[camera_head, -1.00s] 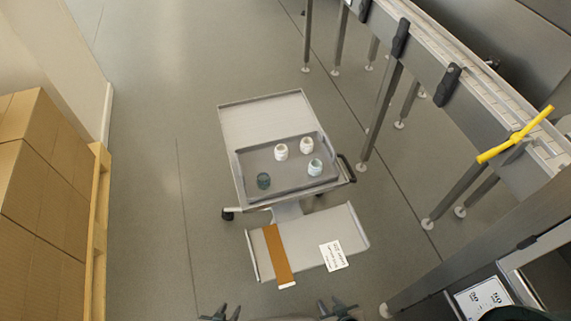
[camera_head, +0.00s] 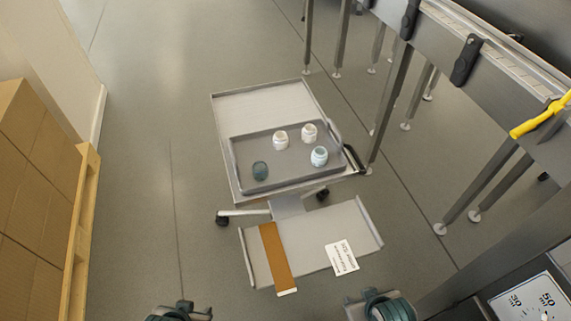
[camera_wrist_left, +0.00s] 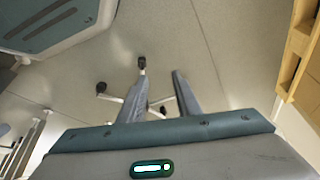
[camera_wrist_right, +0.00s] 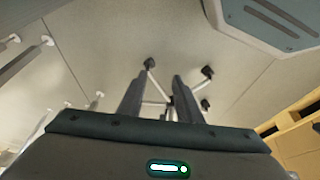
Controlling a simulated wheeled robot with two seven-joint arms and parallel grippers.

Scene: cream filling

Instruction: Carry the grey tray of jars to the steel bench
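In the head view the grey tray (camera_head: 247,178) lies on the upper shelf of a wheeled cart (camera_head: 232,110). My left gripper (camera_head: 183,306) and right gripper (camera_head: 372,295) are at the bottom edge, apart from the tray. In the left wrist view the left fingers (camera_wrist_left: 160,74) are apart with nothing between them. In the right wrist view the right fingers (camera_wrist_right: 158,80) are also apart and empty. I cannot tell which steel surface is the bench.
The cart's lower shelf (camera_head: 350,225) carries a brown strip (camera_head: 277,258) and a white label (camera_head: 341,257). A steel conveyor frame (camera_head: 440,60) with a yellow handle (camera_head: 540,119) runs along the right. Cardboard boxes (camera_head: 30,190) on a wooden pallet (camera_head: 82,230) stand left. Floor left of the cart is clear.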

